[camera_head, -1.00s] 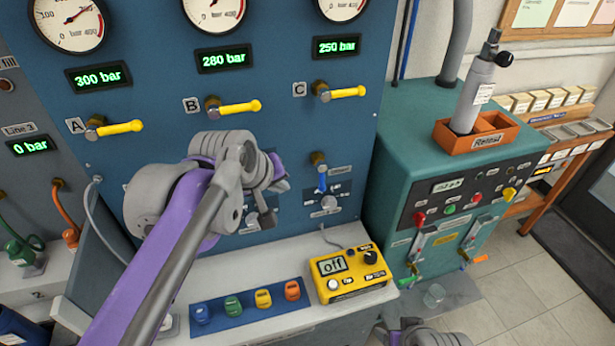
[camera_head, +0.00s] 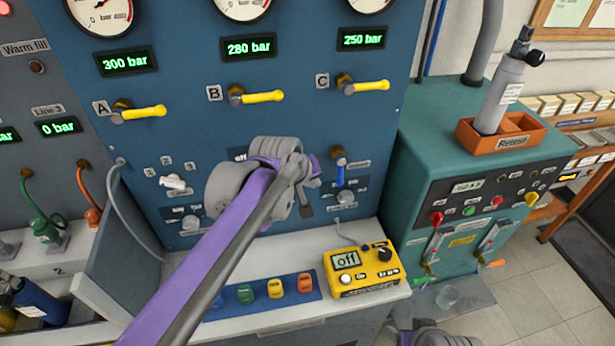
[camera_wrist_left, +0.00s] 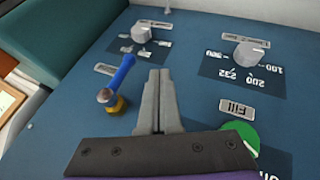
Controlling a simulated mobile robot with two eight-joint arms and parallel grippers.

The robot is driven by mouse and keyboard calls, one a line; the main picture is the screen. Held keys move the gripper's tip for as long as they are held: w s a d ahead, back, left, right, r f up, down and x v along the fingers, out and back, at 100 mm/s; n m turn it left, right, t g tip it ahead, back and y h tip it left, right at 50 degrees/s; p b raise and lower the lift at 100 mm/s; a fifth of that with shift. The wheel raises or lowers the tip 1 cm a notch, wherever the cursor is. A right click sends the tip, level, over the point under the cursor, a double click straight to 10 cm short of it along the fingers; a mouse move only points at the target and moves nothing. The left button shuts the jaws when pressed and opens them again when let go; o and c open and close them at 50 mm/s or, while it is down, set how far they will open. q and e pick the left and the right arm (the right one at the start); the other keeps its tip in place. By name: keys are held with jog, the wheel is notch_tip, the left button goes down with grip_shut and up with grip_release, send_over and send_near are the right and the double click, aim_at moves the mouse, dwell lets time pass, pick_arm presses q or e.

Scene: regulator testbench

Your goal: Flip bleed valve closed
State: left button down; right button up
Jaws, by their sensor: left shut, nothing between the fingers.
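A small valve with a blue lever (camera_head: 341,173) sits on the lower right of the blue panel, its lever pointing down from its brass body. Its label is too small to read. In the left wrist view, which looks turned over, the blue lever (camera_wrist_left: 122,70) shows left of the fingers. My left gripper (camera_head: 308,195) is in front of the panel, just left of that valve. In the left wrist view its fingers (camera_wrist_left: 158,80) are together and empty, apart from the lever. My right gripper is not in view; only grey arm parts show at the bottom edge.
Yellow-handled valves (camera_head: 263,97) line the panel above. Grey knobs (camera_wrist_left: 246,56) and a green part (camera_wrist_left: 240,133) by a "Fill" label are near the fingers. A yellow meter (camera_head: 361,270) reading "off" and coloured blocks (camera_head: 275,288) stand on the ledge below.

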aim_at(342, 179)
pick_arm(q)
jog(key=w+d, duration=0.1)
jog(key=d, duration=0.1)
jog(key=w+d, duration=0.1)
jog(key=shift+w+d+f+p, duration=0.2)
jog(key=shift+d+p, duration=0.1)
jog(key=shift+d, duration=0.05)
jog(key=shift+d+f+h, duration=0.15)
jog(key=shift+f+h, duration=0.05)
jog(key=shift+h, duration=0.4)
jog(key=shift+w+d+f+n+t+h+b, duration=0.1)
jog(key=shift+d+f+n+t+h+b, duration=0.15)
jog(key=shift+t+h+b, duration=0.15)
jog(key=shift+w+d+f+n+t+h+b, duration=0.1)
jog(key=shift+n+t+h+b, duration=0.2)
jog(key=shift+h, duration=0.2)
jog(key=shift+w+d+f+n+t+h, duration=0.1)
jog(key=shift+d+n+t+h, duration=0.35)
jog(key=shift+h, duration=0.65)
jog(key=d+t+h, duration=0.1)
jog(key=d+r+n+t+h, duration=0.1)
jog(key=w+d+t+h, duration=0.1)
jog(key=h, duration=0.1)
jog(key=shift+w+d+r+n+p, duration=0.1)
jog(key=shift+d+r+n+p, duration=0.05)
jog(key=shift+d+n+p, duration=0.2)
jog(key=shift+d+r, duration=0.1)
jog(key=shift+d, duration=0.05)
